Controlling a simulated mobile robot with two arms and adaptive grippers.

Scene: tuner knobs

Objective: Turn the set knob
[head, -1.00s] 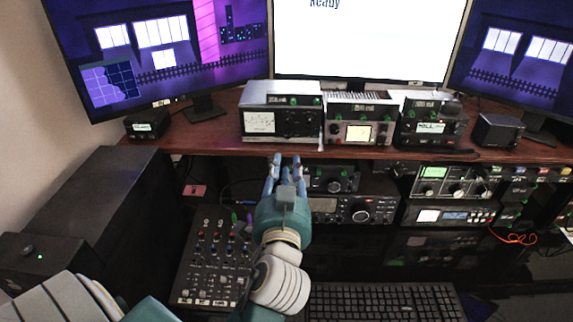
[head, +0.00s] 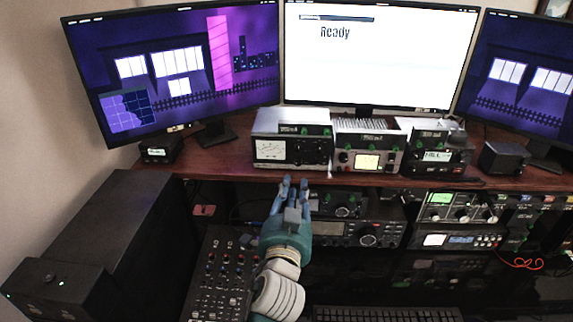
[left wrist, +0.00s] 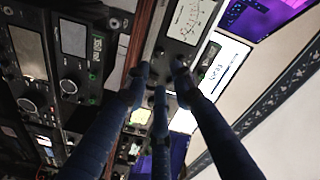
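Three tuner units stand side by side on the wooden shelf: a left one with a pale meter (head: 290,150), a middle one with a yellowish display (head: 367,160) and a right one with a small lit display (head: 432,157). Each has small knobs on its front; I cannot read which is marked set. My left gripper (head: 294,180) is just below and in front of the left tuner, at the shelf edge. In the left wrist view its three blue fingers (left wrist: 160,72) are spread slightly, with nothing visibly held, pointing towards the left tuner's face (left wrist: 190,22). My right gripper is out of view.
The shelf edge (head: 230,172) runs above more radio gear (head: 355,234). A mixer (head: 222,275) and a keyboard (head: 385,313) lie below. A black cabinet (head: 95,235) is at the left. Monitors (head: 375,55) stand behind the tuners.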

